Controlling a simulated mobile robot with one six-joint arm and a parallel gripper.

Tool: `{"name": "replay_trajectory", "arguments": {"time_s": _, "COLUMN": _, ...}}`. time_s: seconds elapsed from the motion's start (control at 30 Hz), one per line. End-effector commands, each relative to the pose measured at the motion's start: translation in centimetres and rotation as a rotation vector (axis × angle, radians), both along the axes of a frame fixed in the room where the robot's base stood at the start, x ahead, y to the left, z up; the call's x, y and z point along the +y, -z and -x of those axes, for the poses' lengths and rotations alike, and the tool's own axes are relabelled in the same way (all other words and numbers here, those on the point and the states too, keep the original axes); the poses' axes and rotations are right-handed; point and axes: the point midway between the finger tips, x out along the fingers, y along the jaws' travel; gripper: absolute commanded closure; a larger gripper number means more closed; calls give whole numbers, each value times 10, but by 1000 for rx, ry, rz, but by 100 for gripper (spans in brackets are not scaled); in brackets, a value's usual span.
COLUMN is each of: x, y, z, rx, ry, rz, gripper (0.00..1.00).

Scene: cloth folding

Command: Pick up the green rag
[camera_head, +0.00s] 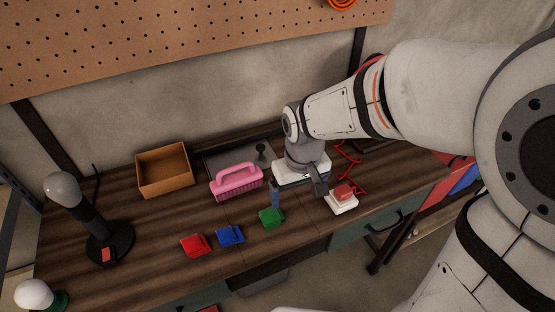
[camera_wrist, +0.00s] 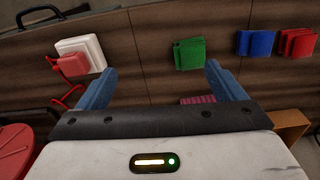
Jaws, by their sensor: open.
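The green rag (camera_head: 271,217) is a small folded cloth lying on the wooden workbench, at the right end of a row with the blue and red rags. In the wrist view the green rag (camera_wrist: 189,54) lies beyond the fingertips, nearer the right finger. My gripper (camera_head: 297,192) is above the bench, behind and to the right of the green rag in the head view. In the wrist view my gripper (camera_wrist: 160,82) has its two blue fingers wide apart with nothing between them.
A blue rag (camera_head: 230,236) and a red rag (camera_head: 195,245) lie left of the green one. A pink basket (camera_head: 237,184) and a brown box (camera_head: 164,170) stand behind. A white block with a red top (camera_head: 342,201) and red cord is at right. A lamp (camera_head: 82,212) stands left.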

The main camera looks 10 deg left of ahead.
Motion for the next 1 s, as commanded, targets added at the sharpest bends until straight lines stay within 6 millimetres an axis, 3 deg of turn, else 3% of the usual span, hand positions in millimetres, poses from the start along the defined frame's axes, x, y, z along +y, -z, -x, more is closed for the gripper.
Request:
{"name": "replay_trajectory", "arguments": {"time_s": 0.1, "x": 32, "y": 15, "z": 2, "rx": 25, "ry": -75, "rz": 15, "gripper": 11}}
{"name": "replay_trajectory", "arguments": {"time_s": 0.23, "x": 47, "y": 26, "z": 4, "rx": 37, "ry": -109, "rz": 23, "gripper": 11}}
{"name": "replay_trajectory", "arguments": {"time_s": 0.8, "x": 51, "y": 96, "z": 9, "rx": 40, "ry": -111, "rz": 25, "gripper": 11}}
{"name": "replay_trajectory", "arguments": {"time_s": 1.0, "x": 51, "y": 104, "z": 8, "rx": 37, "ry": -110, "rz": 23, "gripper": 11}}
